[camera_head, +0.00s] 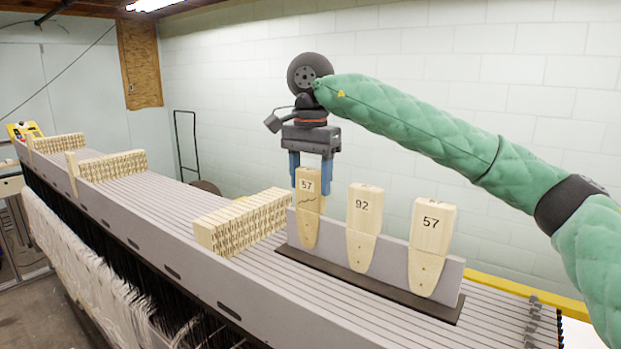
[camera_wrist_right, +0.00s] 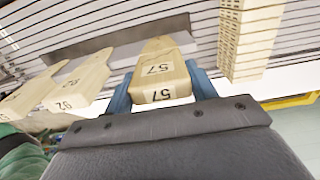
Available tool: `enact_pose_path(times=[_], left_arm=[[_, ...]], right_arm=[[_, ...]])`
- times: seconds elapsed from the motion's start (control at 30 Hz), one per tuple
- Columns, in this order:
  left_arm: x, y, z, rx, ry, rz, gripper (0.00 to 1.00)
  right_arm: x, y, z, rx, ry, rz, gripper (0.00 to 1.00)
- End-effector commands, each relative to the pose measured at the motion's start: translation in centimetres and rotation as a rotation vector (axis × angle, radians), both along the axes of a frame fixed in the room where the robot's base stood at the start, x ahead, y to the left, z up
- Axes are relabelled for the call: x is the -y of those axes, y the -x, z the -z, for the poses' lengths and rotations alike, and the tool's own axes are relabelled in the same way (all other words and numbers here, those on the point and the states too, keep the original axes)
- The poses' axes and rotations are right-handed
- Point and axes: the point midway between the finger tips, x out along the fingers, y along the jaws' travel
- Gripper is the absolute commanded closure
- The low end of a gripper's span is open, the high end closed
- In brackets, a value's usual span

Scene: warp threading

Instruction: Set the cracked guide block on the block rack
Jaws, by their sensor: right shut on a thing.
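The cracked guide block (camera_head: 308,213) is pale wood, marked 57, with a dark crack line across its face. It stands upright at the left end of the block rack (camera_head: 394,258), a grey rail on a dark base. Its tapered lower part overlaps the rail; I cannot tell whether it is fully seated. My right gripper (camera_head: 310,180) points down with its blue fingers shut on the block's top. In the right wrist view the block (camera_wrist_right: 158,80) sits between the two fingers. My left gripper is not in view.
On the rack, a block marked 92 (camera_head: 364,215) stands in the middle and another marked 57 (camera_head: 431,240) at the right. A pale slatted wooden stack (camera_head: 242,220) lies just left of the rack on the long grey slatted bed (camera_head: 165,205). Similar stacks stand farther left.

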Motion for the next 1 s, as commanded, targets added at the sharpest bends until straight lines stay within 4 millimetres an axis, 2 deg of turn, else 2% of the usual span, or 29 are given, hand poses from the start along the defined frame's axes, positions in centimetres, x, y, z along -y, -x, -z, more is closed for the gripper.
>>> enact_pose_path(times=[0.73,0.77,0.87,0.9,1.0], left_arm=[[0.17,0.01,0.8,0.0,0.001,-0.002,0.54],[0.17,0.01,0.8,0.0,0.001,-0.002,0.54],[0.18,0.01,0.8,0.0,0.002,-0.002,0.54],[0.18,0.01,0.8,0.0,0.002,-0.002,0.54],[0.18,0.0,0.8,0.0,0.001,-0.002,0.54]], right_arm=[[0.0,0.0,0.95,0.0,0.0,0.0,0.6],[0.0,0.0,0.95,0.0,0.0,0.0,0.42],[0.0,0.0,0.95,0.0,0.0,0.0,0.22],[0.0,0.0,0.95,0.0,0.0,0.0,0.18],[0.0,0.0,0.96,0.0,0.0,0.0,0.18]])
